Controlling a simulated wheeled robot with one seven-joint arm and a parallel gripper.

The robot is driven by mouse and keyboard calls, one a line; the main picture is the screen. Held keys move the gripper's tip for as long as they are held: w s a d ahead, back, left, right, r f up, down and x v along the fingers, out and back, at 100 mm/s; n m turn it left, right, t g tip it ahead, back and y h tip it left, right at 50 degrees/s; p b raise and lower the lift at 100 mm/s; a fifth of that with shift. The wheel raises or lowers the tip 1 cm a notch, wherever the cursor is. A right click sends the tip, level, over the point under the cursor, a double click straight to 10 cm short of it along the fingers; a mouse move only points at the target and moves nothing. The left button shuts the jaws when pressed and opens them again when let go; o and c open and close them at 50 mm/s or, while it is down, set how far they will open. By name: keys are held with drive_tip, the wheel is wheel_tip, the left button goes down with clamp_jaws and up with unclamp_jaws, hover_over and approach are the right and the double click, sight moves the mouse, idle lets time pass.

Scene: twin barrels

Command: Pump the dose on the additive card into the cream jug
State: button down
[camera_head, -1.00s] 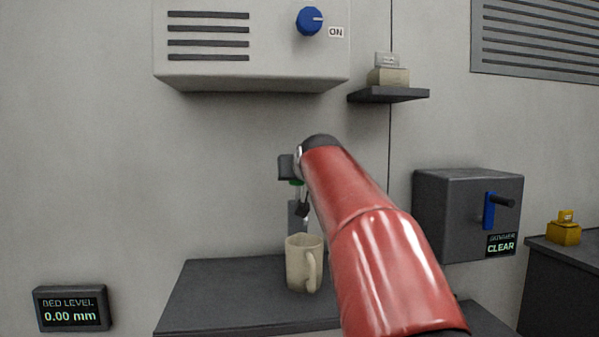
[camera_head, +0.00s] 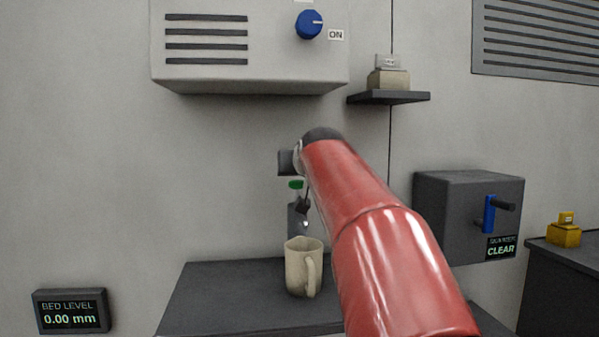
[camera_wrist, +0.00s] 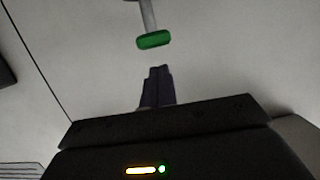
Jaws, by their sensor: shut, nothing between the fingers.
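The cream jug (camera_head: 303,268) stands upright on the dark counter, its handle toward the camera. Behind it is a grey dispenser (camera_head: 296,222), partly hidden by the jug and my arm. A green pump head (camera_head: 296,184) shows above it; in the wrist view the green pump head (camera_wrist: 154,40) sits at the end of a grey stem. My gripper (camera_wrist: 159,68) is shut and empty, its fingertips close to the green head with a visible gap in the picture. A small card (camera_head: 387,61) stands on the shelf box; its text is unreadable.
My red arm covers the counter's right part. A wall unit with a blue knob (camera_head: 309,24) overhangs the counter (camera_head: 225,300). A shelf (camera_head: 388,97), a grey box with a blue lever (camera_head: 489,214) and a yellow object (camera_head: 564,232) are to the right. The counter's left is clear.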

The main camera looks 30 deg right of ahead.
drive_tip(key=v, duration=0.9)
drive_tip(key=shift+b, duration=0.45)
drive_tip(key=shift+s+a+f, duration=0.1)
drive_tip(key=shift+a+f, duration=0.05)
drive_tip(key=shift+f, duration=0.05)
drive_tip(key=s+a+f+n+g+y, duration=0.1)
drive_tip(key=s+a+f+g, duration=0.2)
drive_tip(key=f, duration=1)
drive_tip(key=s+a+f+n+g+y, duration=0.1)
drive_tip(key=s+a+f+g, duration=0.2)
drive_tip(key=s+f, duration=1)
drive_tip(key=s+a+f+n+g+y, duration=0.1)
drive_tip(key=s+a+f+g+y, duration=0.1)
drive_tip(key=s+a+f, duration=0.6)
wheel_tip(320, 180, down, 5)
drive_tip(key=shift+s+a+r+g, duration=0.1)
drive_tip(key=shift+s+a+g, duration=0.2)
drive_tip(key=shift+g, duration=0.2)
drive_tip(key=shift+w, duration=0.1)
